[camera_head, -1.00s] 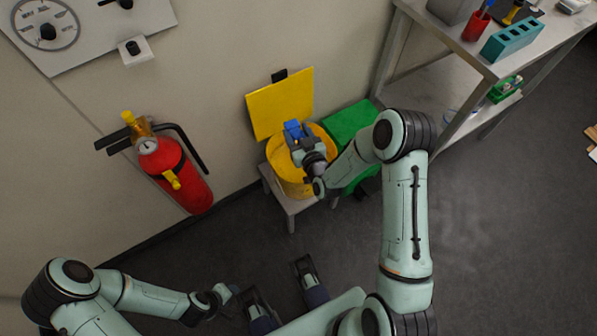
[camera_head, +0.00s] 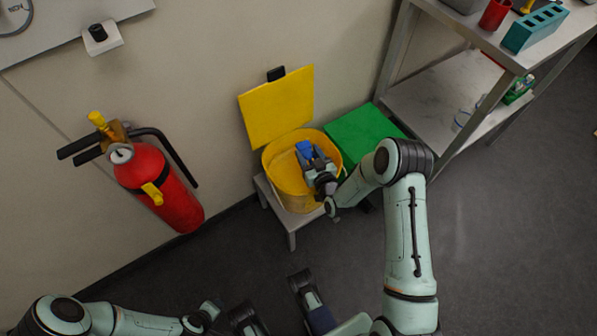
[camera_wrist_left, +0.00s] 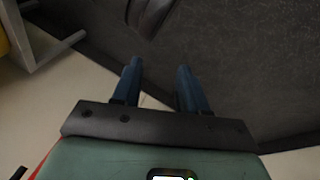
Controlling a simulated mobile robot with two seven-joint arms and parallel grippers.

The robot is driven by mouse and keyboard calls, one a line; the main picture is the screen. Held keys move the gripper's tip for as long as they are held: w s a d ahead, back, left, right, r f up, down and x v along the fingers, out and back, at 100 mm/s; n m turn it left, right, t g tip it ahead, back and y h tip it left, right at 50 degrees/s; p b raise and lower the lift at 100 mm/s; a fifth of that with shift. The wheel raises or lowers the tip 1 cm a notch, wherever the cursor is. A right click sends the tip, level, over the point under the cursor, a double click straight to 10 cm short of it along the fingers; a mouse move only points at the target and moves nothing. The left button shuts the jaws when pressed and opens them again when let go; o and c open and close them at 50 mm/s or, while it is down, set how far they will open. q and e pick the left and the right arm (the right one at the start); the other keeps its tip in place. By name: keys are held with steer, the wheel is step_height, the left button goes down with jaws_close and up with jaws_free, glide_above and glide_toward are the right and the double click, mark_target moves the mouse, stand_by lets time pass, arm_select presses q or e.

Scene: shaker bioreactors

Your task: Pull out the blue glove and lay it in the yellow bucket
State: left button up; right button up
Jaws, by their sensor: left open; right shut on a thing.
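The yellow bucket (camera_head: 284,174) stands on a small grey stool by the wall, its yellow lid (camera_head: 277,107) raised against the wall. My right gripper (camera_head: 306,157) reaches over the bucket's opening from the right. It is shut on the blue glove (camera_head: 303,149), which shows as a small blue patch at the fingertips, inside the rim's outline. Whether the glove touches the bucket's inside I cannot tell. My left gripper shows in the left wrist view (camera_wrist_left: 156,88), open and empty above the floor. In the head view the left arm is low at the left.
A green box (camera_head: 362,131) stands right of the bucket. A red fire extinguisher (camera_head: 160,184) hangs on the wall at the left. A metal shelf table (camera_head: 452,90) stands at the upper right. The dark floor (camera_head: 500,240) at the right is clear.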

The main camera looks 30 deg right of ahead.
steer(key=shift+f+b, duration=0.35)
steer(key=shift+f, duration=0.75)
arm_select(q)
steer(key=shift+s+a+f+g, duration=0.1)
steer(key=shift+s+f+g, duration=0.05)
steer(key=shift+f, duration=0.3)
steer(key=shift+s+f+g, duration=0.15)
steer(key=shift+f, duration=0.3)
arm_select(e)
steer(key=o, duration=0.8)
